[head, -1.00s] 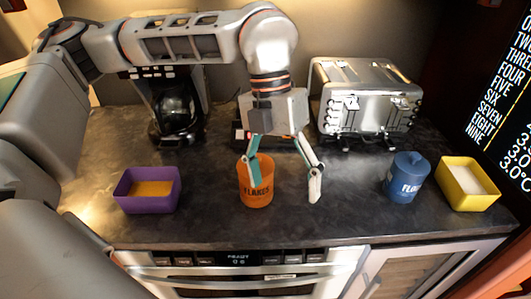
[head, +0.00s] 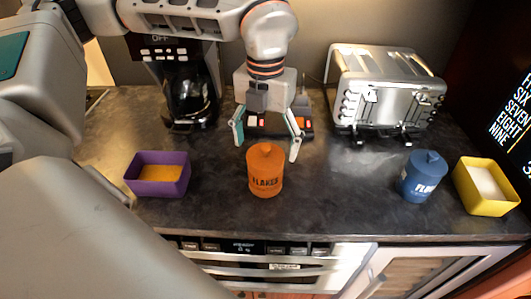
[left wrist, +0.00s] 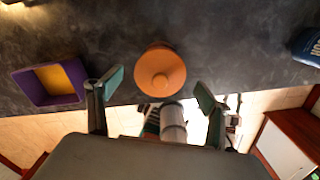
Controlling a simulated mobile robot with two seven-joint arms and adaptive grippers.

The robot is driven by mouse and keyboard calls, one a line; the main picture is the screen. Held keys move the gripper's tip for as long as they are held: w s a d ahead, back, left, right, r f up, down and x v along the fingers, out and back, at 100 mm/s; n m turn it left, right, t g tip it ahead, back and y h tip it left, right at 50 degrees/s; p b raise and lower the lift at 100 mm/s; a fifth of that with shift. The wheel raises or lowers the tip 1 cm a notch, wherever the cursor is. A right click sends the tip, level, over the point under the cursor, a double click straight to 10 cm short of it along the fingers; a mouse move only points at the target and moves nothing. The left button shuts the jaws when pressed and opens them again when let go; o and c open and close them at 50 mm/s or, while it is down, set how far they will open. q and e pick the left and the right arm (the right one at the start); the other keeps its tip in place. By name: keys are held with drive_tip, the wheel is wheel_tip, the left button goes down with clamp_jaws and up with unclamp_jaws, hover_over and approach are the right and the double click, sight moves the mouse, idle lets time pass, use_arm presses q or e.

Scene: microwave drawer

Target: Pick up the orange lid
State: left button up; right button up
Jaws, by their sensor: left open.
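The orange lid (head: 265,153) with a round knob sits on the orange canister (head: 265,183) marked FLAKES, which stands upright near the counter's front. In the left wrist view the lid (left wrist: 161,72) is seen from above, its knob facing the camera and most of the canister hidden under it. My left gripper (head: 266,147) is open and empty. Its fingers appear on either side of the lid's top in the head view, not touching it. In the wrist view the fingertips (left wrist: 158,85) stand apart left and right of the lid. My right gripper is not in view.
A purple box (head: 158,187) with orange inside stands left. A blue lidded canister (head: 421,180) and a yellow box (head: 484,202) stand right. A coffee maker (head: 188,90) and toaster (head: 388,95) stand behind.

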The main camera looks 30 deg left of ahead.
use_arm(q)
drive_tip(key=shift+f, duration=0.65)
drive_tip(key=c, duration=1.2)
drive_tip(key=shift+r, duration=0.15)
